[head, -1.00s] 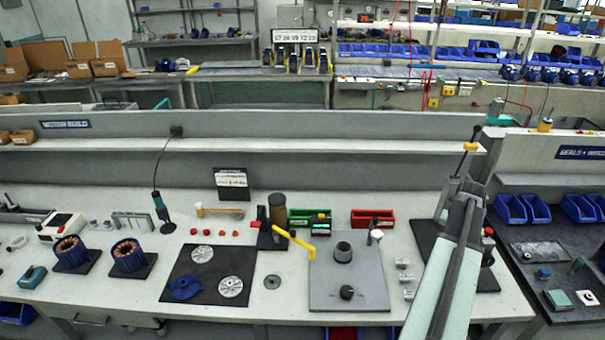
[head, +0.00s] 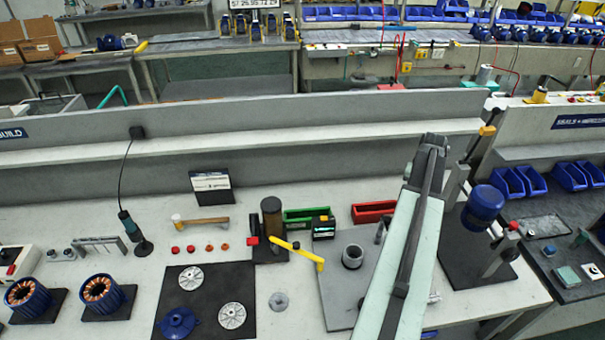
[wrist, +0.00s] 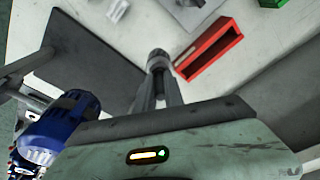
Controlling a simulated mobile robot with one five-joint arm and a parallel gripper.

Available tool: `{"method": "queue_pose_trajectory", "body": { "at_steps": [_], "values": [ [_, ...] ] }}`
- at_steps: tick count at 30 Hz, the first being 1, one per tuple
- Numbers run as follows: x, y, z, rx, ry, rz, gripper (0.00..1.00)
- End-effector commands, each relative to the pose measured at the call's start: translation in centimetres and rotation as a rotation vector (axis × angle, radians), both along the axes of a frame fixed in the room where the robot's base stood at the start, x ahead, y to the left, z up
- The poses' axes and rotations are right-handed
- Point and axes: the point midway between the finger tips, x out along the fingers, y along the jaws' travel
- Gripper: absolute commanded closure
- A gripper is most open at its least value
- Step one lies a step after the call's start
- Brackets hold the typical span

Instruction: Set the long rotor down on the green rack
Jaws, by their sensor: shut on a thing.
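My gripper (wrist: 160,82) shows in the wrist view, its two fingers close together on a grey, round-ended part, which I take to be the long rotor (wrist: 157,59). Most of its length is hidden along the line of view. In the head view my arm hides the gripper and the rotor. The green rack (head: 296,214) stands at the back of the bench in the head view, left of the red rack (head: 374,211) and partly behind a black box. A corner of it shows at the top of the wrist view (wrist: 272,3). The held part appears beside the red rack (wrist: 208,48), apart from the green one.
A black box with a green display (head: 323,228) and a dark brown cylinder (head: 271,217) stand by the green rack. A yellow handle (head: 297,252) reaches over the bench. A blue motor (head: 487,202) is right of my arm. A grey plate (head: 338,285) lies in front.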

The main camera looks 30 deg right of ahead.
Motion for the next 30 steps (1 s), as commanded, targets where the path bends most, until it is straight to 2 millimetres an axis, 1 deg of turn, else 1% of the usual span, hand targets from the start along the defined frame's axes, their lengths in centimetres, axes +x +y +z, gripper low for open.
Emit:
{"method": "queue_pose_trajectory", "body": {
  "at_steps": [5,8,11,17,20,23,27,30],
  "values": [
    [1.0,0.6,0.1,0.000,0.000,0.021,1.00],
    [2.1,1.3,0.2,0.001,0.001,0.056,1.00],
    [3.9,2.5,0.3,0.002,0.001,0.117,1.00],
    [8.5,5.9,0.7,0.005,0.003,0.296,1.00],
    [11.3,8.2,1.0,0.005,0.005,0.411,1.00],
    [14.4,11.2,1.3,0.006,0.005,0.548,1.00],
    [18.8,16.1,1.7,0.006,0.006,0.758,1.00],
    [21.4,19.4,2.0,0.005,0.006,0.896,1.00]
  ]
}}
